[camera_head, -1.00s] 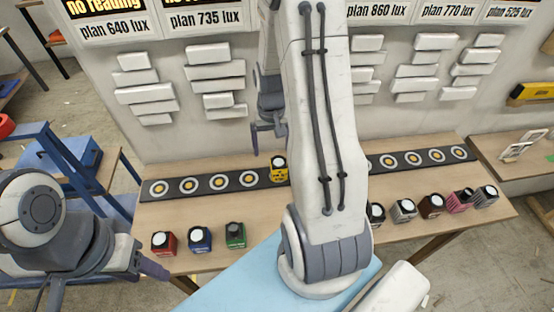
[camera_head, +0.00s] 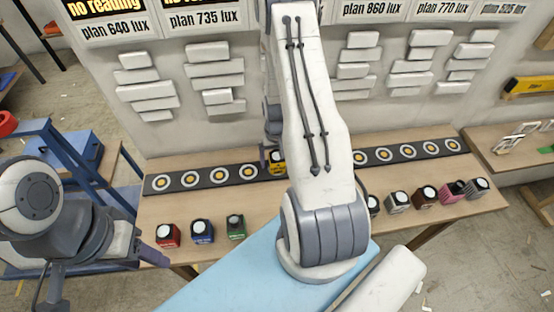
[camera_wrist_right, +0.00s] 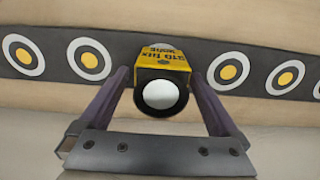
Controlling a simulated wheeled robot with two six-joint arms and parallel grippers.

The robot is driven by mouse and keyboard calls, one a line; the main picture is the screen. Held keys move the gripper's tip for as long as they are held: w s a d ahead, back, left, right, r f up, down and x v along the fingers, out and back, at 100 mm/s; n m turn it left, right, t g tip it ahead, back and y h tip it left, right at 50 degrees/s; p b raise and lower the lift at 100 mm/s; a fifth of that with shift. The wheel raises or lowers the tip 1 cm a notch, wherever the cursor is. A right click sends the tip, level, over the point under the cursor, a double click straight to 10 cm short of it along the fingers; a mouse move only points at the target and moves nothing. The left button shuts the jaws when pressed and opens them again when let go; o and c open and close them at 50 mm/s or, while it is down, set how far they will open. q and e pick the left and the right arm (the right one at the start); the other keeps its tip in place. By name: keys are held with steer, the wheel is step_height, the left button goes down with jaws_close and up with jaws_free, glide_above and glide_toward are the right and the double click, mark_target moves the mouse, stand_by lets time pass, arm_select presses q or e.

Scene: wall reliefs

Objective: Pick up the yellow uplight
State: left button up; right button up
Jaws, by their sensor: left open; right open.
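The yellow uplight (camera_head: 277,167) stands on the dark strip of ringed spots, partly hidden behind my right arm. In the right wrist view the yellow uplight (camera_wrist_right: 162,64) shows its printed yellow face and round white lens. My right gripper (camera_wrist_right: 160,80) is open, with one purple finger on each side of the uplight. Small gaps seem to show between the fingers and its sides. In the head view the right gripper (camera_head: 268,157) is at the uplight, mostly hidden by the arm. My left gripper (camera_head: 152,256) is low at the left, only partly visible, away from the uplight.
Red (camera_head: 168,236), blue (camera_head: 202,231) and green (camera_head: 236,227) uplights stand at the table's front left. Several others, including a pink one (camera_head: 454,190), stand at the right. The strip (camera_head: 205,179) has bare ringed spots on both sides. The relief wall (camera_head: 260,115) rises behind.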

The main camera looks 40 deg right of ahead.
steer(key=shift+f, duration=0.2)
jaws_close()
steer(key=shift+r, duration=0.1)
